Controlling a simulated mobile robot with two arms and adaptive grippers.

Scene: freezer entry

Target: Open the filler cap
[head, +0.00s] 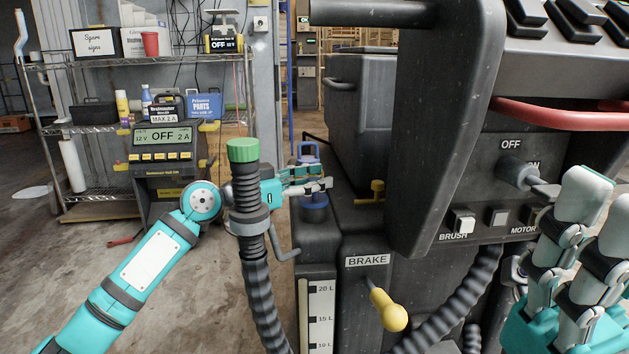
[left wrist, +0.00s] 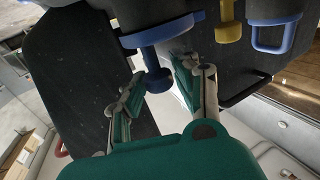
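A blue cap (head: 314,201) sits on top of the dark tank of the machine; I take it to be the filler cap. In the left wrist view the cap (left wrist: 157,38) has a broad rim and a narrower blue knob. My left gripper (head: 318,179) is at the cap. Its fingers (left wrist: 162,72) stand apart on either side of the knob, with gaps visible, so it looks open and not closed on it. In the head view the fingers partly hide the cap. My right gripper (head: 600,215) is at the lower right, cut by the picture edge.
A ribbed hose with a green cap (head: 243,151) stands just left of the tank, close to my left wrist. A blue handle (head: 309,151), a yellow valve (head: 376,190) and a yellow brake knob (head: 388,311) are nearby. The control panel (head: 505,160) rises at right.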

